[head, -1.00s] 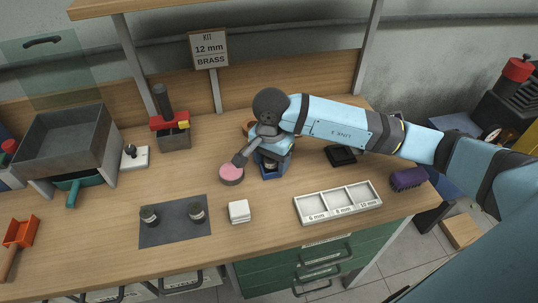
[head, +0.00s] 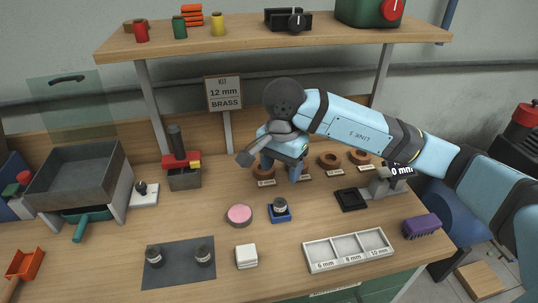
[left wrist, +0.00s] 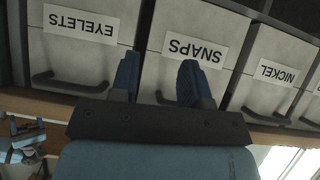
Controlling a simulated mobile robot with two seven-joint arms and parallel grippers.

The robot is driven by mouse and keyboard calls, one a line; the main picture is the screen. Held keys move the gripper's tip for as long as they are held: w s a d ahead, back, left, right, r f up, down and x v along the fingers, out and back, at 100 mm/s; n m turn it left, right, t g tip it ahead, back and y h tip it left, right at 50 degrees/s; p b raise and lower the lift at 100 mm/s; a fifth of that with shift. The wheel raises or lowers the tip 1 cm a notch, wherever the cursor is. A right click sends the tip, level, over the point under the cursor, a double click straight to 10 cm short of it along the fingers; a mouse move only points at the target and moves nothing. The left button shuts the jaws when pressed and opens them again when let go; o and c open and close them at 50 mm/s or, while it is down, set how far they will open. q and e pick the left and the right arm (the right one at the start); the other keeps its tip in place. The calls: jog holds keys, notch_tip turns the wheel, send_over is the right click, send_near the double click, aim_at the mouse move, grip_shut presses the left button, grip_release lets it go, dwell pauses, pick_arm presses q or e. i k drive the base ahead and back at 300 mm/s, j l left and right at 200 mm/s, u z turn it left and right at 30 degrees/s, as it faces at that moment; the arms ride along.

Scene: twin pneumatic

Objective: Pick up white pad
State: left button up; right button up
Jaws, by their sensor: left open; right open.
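The white pad (head: 246,256) is a small square stack lying on the bench near its front edge, right of the dark mat. My right gripper (head: 270,165) is open and empty above the bench, behind the pink round pad and the small blue block, well apart from the white pad. My left gripper (left wrist: 158,80) is open and empty in the left wrist view, in front of drawers labelled EYELETS, SNAPS and NICKEL. My left arm does not show in the head view.
A dark mat (head: 179,264) holds two small dark cylinders. A pink round pad (head: 239,215), a blue block (head: 280,211) with a cylinder on it, and a white three-compartment tray (head: 348,250) stand near the white pad. A grey bin (head: 85,179) is at left.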

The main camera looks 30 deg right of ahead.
aim_at(247, 257)
jog(key=k, duration=1)
